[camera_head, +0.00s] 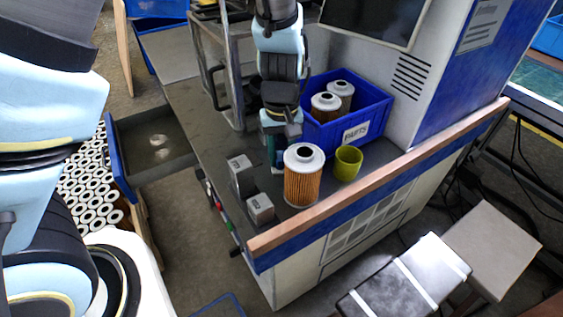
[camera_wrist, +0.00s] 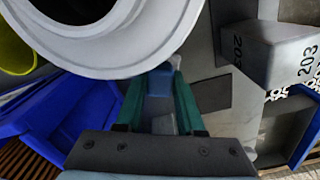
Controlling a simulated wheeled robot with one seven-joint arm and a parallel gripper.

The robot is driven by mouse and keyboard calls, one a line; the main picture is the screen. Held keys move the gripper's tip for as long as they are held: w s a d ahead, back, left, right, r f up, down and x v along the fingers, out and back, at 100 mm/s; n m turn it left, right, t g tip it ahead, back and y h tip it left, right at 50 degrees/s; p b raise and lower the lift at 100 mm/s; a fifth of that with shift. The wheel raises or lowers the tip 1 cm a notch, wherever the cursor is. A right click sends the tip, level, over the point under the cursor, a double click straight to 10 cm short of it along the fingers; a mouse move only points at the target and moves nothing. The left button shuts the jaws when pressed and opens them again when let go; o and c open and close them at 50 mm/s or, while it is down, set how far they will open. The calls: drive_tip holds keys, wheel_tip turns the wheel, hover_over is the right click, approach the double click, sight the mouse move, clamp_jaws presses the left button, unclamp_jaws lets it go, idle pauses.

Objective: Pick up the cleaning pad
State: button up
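My gripper (camera_head: 277,152) is pointed down over the grey worktop, just left of a large pleated cartridge and in front of the blue parts bin. In the wrist view its two green fingers (camera_wrist: 161,85) stand apart. A small blue block-like piece (camera_wrist: 158,80) shows between the fingertips and may be the cleaning pad. I cannot tell whether the fingers press on it. In the head view the fingers and the cartridge hide most of that spot. The cartridge (camera_head: 303,177) is orange with a white top and stands upright; its white rim (camera_wrist: 110,60) fills the upper left of the wrist view.
The blue bin (camera_head: 372,118) marked PARTS holds two cartridges. A yellow-green cup (camera_head: 347,163) stands right of the large cartridge. Two grey blocks (camera_head: 242,176) (camera_head: 260,208) stand at the front left. A wooden edge (camera_head: 380,182) borders the worktop. An open drawer (camera_head: 150,145) juts out left.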

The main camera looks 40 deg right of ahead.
sight(281, 155)
clamp_jaws()
drive_tip(key=shift+r, duration=0.1)
wheel_tip(281, 155, up, 18)
drive_tip(key=b, duration=0.1)
idle(0.5)
unclamp_jaws()
clamp_jaws()
